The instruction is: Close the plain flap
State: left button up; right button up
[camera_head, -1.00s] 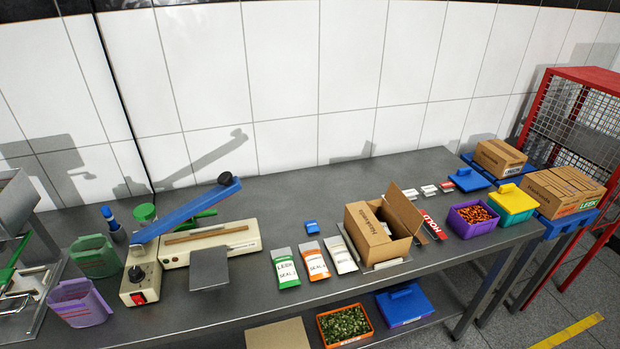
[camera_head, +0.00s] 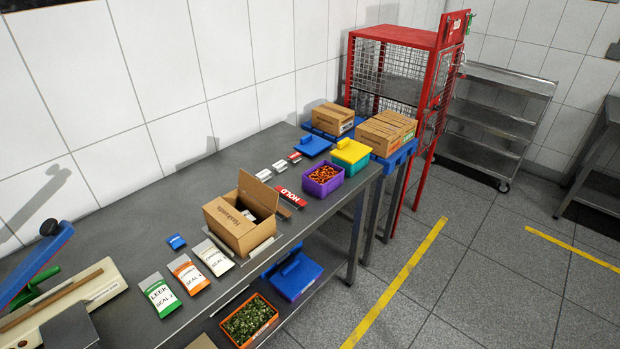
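An open brown cardboard box (camera_head: 240,238) stands on the dark steel bench. A plain brown flap (camera_head: 258,194) stands up along its far right side, tilted and open. Print shows on the box's left upper part; I cannot tell whether that is a flap or a wall. The inside is dark, with a small pale item (camera_head: 248,214) showing. Neither of my grippers is in view, and nothing touches the box.
Seal pouches (camera_head: 188,272) lie left of the box, with a blue-armed sealer (camera_head: 35,265) beyond. A red HOLD sign (camera_head: 291,197) and a purple tub (camera_head: 321,187) are to the right. A blue-lidded tub (camera_head: 294,280) sits below. Grey floor (camera_head: 470,290) is clear at right.

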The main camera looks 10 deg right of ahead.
aim_at(265, 195)
jog(key=z, duration=1.65)
jog(key=i, duration=3.1)
jog(key=u, duration=4)
jog(key=i, duration=0.5)
